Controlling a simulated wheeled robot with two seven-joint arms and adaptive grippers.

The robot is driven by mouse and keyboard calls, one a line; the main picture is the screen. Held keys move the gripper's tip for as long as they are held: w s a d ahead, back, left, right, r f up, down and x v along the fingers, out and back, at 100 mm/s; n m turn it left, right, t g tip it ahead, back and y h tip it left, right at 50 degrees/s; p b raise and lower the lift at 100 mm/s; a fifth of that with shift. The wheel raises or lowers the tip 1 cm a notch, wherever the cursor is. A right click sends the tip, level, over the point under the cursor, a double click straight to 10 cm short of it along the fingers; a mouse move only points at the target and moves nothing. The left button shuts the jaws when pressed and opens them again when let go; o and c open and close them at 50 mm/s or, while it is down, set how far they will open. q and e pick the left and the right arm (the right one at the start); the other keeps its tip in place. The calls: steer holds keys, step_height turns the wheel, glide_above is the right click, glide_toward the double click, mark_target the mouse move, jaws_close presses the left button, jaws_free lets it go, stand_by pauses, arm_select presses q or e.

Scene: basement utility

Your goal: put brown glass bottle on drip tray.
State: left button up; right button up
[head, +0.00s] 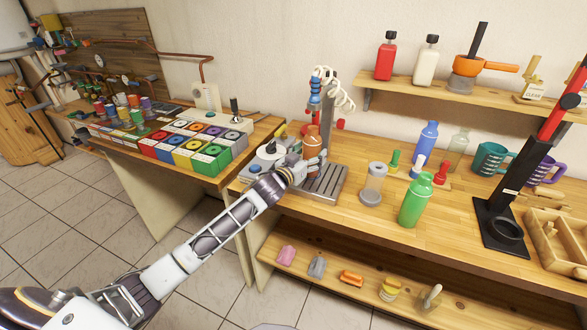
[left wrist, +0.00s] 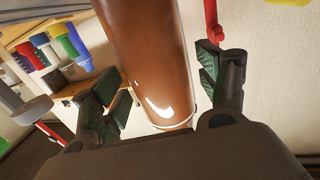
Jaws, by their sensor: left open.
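The brown glass bottle (head: 311,141) stands roughly upright at the far left part of the grey slatted drip tray (head: 326,184), by the dispenser. Its lower part is hidden by my gripper in the head view, so I cannot tell whether its base rests on the tray. My left gripper (head: 309,166) is open at the bottle's lower part. In the left wrist view the bottle (left wrist: 150,60) lies between the two spread fingers, with gaps beside it. My right gripper is not in view.
A dispenser with a coiled white hose (head: 330,90) rises behind. A black-based red press (head: 506,215) stands farther right. Coloured boxes (head: 190,143) fill the left table.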

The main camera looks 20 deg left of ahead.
mark_target(307, 156)
arm_select(q)
steer(key=shift+v, duration=2.4)
steer(key=v, duration=0.5)
steer(key=shift+s+a, duration=0.1)
steer(key=shift+s, duration=0.2)
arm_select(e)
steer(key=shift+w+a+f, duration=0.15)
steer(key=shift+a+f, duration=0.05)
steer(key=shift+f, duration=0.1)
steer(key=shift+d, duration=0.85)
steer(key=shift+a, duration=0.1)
